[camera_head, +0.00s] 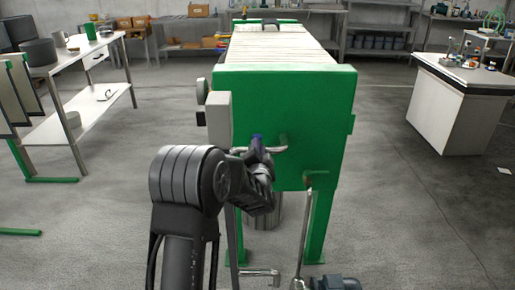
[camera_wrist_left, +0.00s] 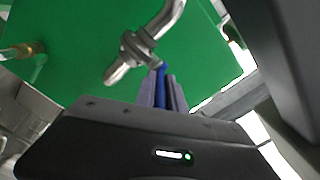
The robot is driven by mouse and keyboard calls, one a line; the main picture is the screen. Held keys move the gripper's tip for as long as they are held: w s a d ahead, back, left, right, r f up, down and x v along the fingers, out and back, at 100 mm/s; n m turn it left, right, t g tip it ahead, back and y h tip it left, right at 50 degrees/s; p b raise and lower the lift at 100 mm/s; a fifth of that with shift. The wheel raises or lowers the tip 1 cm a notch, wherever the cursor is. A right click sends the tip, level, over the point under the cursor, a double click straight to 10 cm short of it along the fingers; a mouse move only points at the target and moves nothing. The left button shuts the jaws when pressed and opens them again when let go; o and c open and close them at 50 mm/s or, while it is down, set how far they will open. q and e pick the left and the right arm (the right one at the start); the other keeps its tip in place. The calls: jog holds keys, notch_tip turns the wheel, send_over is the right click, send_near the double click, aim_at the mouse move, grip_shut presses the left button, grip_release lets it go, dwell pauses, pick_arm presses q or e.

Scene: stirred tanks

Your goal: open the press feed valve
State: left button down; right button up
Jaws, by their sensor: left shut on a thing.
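The press (camera_head: 310,110) is a long green frame with pale plates on top, and its green end face is towards me. The press feed valve (camera_wrist_left: 132,45) is a grey metal fitting on a bent pipe in front of the green face. Its blue lever (camera_wrist_left: 162,84) lies between the fingers of my left gripper (camera_wrist_left: 163,92), which is shut on it. In the head view my left gripper (camera_head: 257,148) is at the lower part of the end face, and my wrist hides much of the valve. My right gripper is not in view.
A grey box (camera_head: 218,118) is on the press's left side. A pipe (camera_head: 303,235) rises in front of its right leg, with a dark motor (camera_head: 335,283) below. A white table (camera_head: 85,60) stands left and a bench (camera_head: 460,95) right.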

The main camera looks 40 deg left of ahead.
pick_arm(q)
jog(key=shift+f, duration=0.1)
dwell(0.7)
jog(key=shift+s+a+m+t+h+b, duration=0.15)
jog(key=shift+a+m+t+h+b, duration=0.25)
jog(key=shift+b, duration=0.4)
jog(key=shift+s+m+t+h+b, duration=0.1)
jog(key=shift+m+t+h+b, duration=0.25)
jog(key=shift+h, duration=0.25)
jog(key=c, duration=1.4)
grip_release()
